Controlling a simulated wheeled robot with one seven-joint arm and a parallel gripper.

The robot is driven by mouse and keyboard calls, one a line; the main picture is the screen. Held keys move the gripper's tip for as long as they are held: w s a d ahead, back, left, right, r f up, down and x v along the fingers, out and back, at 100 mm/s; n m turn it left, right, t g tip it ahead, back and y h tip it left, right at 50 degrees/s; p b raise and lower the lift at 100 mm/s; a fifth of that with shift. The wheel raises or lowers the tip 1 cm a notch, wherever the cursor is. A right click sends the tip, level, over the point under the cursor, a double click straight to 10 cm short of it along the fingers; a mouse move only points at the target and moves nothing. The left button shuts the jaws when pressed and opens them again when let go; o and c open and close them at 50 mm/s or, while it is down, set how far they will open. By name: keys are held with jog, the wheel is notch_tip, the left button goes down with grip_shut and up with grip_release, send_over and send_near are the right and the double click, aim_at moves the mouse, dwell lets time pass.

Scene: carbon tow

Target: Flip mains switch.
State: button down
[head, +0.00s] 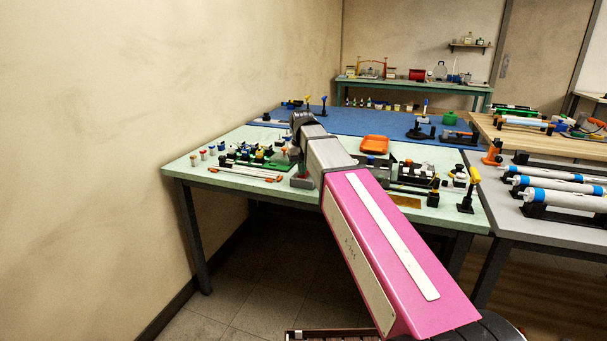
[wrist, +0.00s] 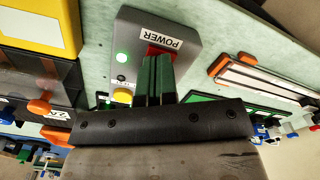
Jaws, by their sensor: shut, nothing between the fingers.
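A grey power box (wrist: 190,30) with an upside-down POWER label (wrist: 160,36) fills the top middle of the wrist view. In the head view my arm reaches over the pale green bench and largely hides the box.
The pale green bench (head: 216,158) is crowded with small parts. An orange tray (head: 375,144) lies right of my arm. In the wrist view, a yellow-topped unit and orange knobs (wrist: 39,106) stand close left; an orange-ended rail (wrist: 262,78) lies right. A wall borders the bench's left.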

jog(key=shift+r, duration=3.35)
